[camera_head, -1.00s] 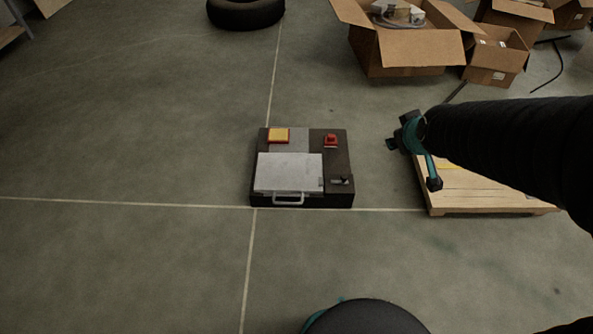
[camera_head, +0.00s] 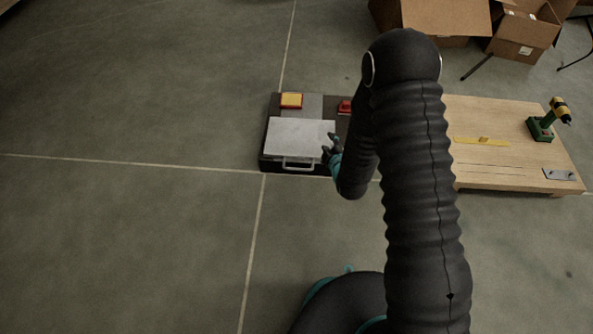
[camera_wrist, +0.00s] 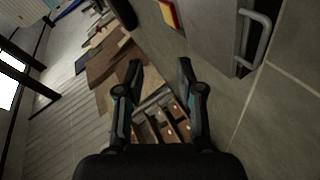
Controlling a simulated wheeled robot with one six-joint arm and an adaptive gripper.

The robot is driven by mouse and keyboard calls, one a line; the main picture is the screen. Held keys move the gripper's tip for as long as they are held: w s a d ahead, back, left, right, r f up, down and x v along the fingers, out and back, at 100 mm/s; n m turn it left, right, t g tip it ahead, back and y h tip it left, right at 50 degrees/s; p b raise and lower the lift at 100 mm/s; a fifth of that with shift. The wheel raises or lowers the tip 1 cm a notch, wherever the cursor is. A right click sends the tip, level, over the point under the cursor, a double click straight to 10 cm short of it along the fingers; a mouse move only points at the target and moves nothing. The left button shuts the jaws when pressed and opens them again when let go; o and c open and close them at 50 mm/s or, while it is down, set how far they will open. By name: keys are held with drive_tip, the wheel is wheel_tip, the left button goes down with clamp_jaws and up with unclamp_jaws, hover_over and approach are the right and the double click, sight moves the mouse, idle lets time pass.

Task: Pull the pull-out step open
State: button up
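The pull-out step (camera_head: 300,138) is a light grey panel on a dark box on the floor, left of my arm in the head view. A pale bar handle (camera_head: 300,164) is on its front edge. In the wrist view the step (camera_wrist: 212,22) is at the upper right, and its handle (camera_wrist: 256,42) is to the right of my fingers. My gripper (camera_head: 330,146) is near the step's right edge in the head view; whether it touches cannot be told. In the wrist view my gripper (camera_wrist: 160,75) has its two fingers apart with nothing between them.
A yellow and red block (camera_head: 291,100) and a red switch (camera_head: 345,106) sit on the dark box behind the step. Cardboard boxes (camera_head: 440,18) stand behind. The floor in front is clear.

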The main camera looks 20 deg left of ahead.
drive_tip(key=s+a+f+n+y+b, duration=0.1)
drive_tip(key=s+f+n, duration=0.15)
drive_tip(key=f, duration=0.25)
drive_tip(key=s+a+f+n+y, duration=0.1)
drive_tip(key=s+a+f, duration=0.15)
drive_tip(key=f, duration=0.25)
drive_tip(key=n+t+y, duration=0.1)
drive_tip(key=n, duration=0.1)
approach(297, 169)
drive_tip(key=b+x, duration=0.2)
drive_tip(key=x, duration=0.8)
drive_tip(key=shift+w+a+f, duration=0.1)
drive_tip(key=shift+w+f, duration=0.05)
drive_tip(key=shift+f, duration=0.1)
clamp_jaws()
